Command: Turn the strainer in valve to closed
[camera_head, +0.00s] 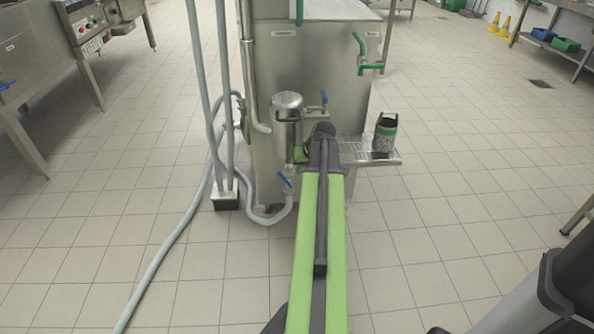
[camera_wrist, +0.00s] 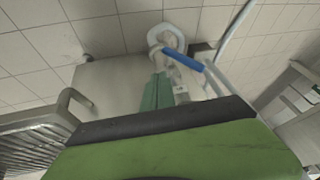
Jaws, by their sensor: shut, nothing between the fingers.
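A metal strainer canister (camera_head: 287,112) is mounted on the front of the steel cup filler. One blue-handled valve (camera_head: 324,98) is to its right. A lower blue-handled valve (camera_head: 286,181) sits below it, where a grey hose joins. I cannot tell which is the strainer in valve. In the wrist view, one blue handle (camera_wrist: 184,61) lies slanted across a pale hose elbow, apparently the lower valve. My gripper (camera_wrist: 156,82) shows as green fingers, shut and empty, just left of that handle; contact is unclear. In the head view my arm mostly hides it.
A slatted steel shelf (camera_head: 365,152) holds a dark green-banded container (camera_head: 386,132) to the right of my arm. Grey hoses (camera_head: 208,165) run down the left and across the floor.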

